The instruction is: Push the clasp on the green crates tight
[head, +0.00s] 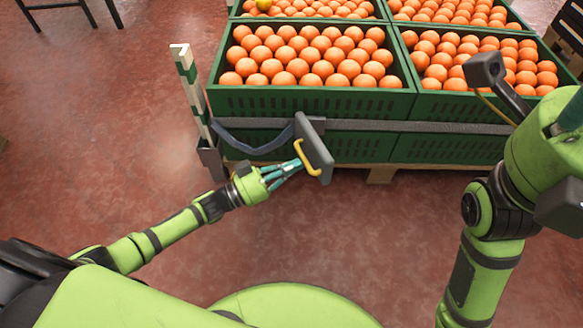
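Green crates (310,104) full of oranges stand stacked at the back. A grey strap (415,127) runs along their front. Its grey clasp (316,146) stands at the strap's front left, tilted, with a yellow handle (307,160) on its near side. A blue-grey length of strap (250,149) sags to the left of the clasp. My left gripper (299,163) has its teal fingers drawn together at the yellow handle, and they appear closed on it. My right arm (488,250) is raised at the right; a teal part is cut by the picture edge, and its fingertips cannot be made out.
A green-and-white striped post (191,90) stands at the crates' left corner. The crates rest on a wooden pallet (381,174). A dark table or chair frame (75,5) is at the top left. The red floor in front is clear.

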